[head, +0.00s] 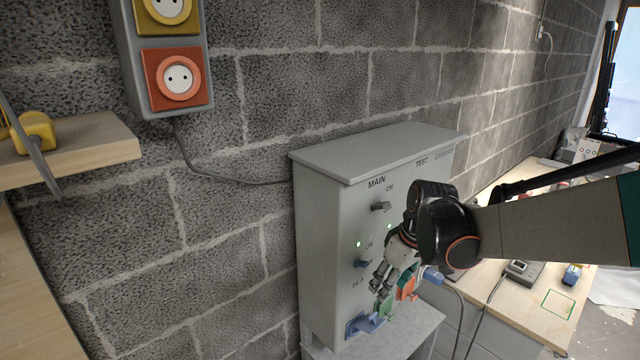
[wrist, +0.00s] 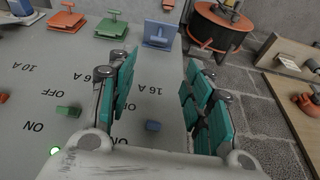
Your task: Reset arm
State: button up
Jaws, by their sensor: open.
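My gripper (head: 382,278) is in front of the lower part of a grey control box (head: 325,235) in the head view. In the wrist view, my gripper (wrist: 160,85) has its teal-padded fingers spread apart, with nothing held between them. My arm hides part of the box's right side in the head view. I cannot tell whether a finger touches the box.
Green (head: 385,308) and orange (head: 407,287) sockets sit beside the blue socket (head: 364,324) low on the box. A workbench (head: 535,300) stands on the right, a wooden shelf (head: 90,143) on the left.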

jog(key=s+r+m+t+h+b, duration=0.1)
jog(key=s+m+t+b, duration=0.3)
jog(key=s, duration=1.6)
jog(key=m+b, duration=0.1)
jog(key=m, duration=0.1)
jog(key=shift+s+a+m+t+h, duration=0.3)
jog(key=shift+s+m, duration=0.1)
